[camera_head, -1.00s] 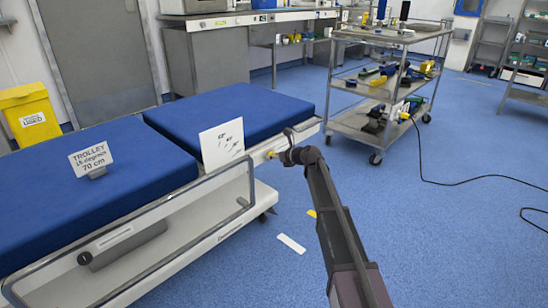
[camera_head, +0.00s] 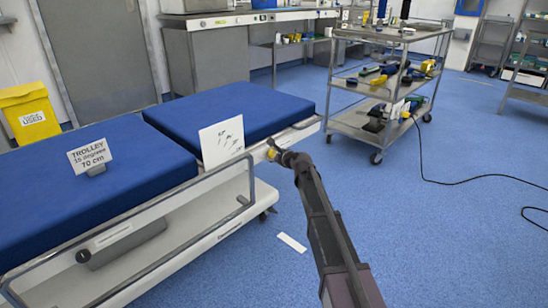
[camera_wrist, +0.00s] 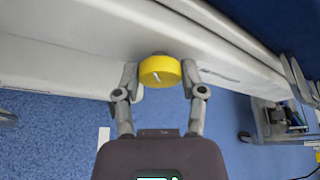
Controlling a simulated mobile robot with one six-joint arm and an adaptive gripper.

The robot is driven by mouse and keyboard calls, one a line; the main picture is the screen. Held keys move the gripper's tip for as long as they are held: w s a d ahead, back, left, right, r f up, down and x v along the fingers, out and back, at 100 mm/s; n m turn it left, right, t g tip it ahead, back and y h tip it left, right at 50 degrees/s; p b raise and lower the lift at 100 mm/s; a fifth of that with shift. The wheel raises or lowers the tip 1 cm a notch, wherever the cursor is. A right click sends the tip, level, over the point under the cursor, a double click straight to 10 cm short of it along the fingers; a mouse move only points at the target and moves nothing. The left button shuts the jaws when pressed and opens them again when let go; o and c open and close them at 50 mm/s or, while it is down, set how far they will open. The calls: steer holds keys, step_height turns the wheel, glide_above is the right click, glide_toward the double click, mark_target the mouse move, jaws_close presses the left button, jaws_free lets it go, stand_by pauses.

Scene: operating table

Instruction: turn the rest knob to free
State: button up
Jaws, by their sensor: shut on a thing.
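The rest knob (camera_wrist: 160,71) is a round yellow knob on the white side of the trolley. A short white line on its face runs slantwise in the wrist view. In the head view the knob (camera_head: 271,154) is small, at the trolley's side near its right end. My gripper (camera_wrist: 159,74) has one finger on each side of the knob and is shut on it. In the head view my gripper (camera_head: 276,152) is at the knob and partly covers it. A white card with angle marks (camera_head: 221,141) stands on the blue mattress just left of it; its small print is hard to read.
The trolley's metal side rail (camera_head: 160,216) runs left of my arm. A sign reading trolley, 15 degrees, 70 cm (camera_head: 90,157) stands on the mattress. A steel cart (camera_head: 360,122) stands behind, with a black cable on the floor. The floor at right is mostly clear.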

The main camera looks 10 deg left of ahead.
steer(key=n+b, duration=0.1)
steer(key=n+t, duration=0.1)
steer(key=n, duration=0.1)
steer(key=shift+s+a+f+t+b, duration=0.15)
steer(key=shift+a+f+t+b, duration=0.05)
steer(key=shift+a+t+b, duration=0.15)
steer(key=shift+r+n+t+b, duration=0.1)
steer(key=shift+n+t+b, duration=0.55)
steer(key=shift+n, duration=0.45)
steer(key=o, duration=0.9)
steer(key=shift+o, duration=1.2)
steer(key=shift+h, duration=0.3)
steer(key=shift+d, duration=0.15)
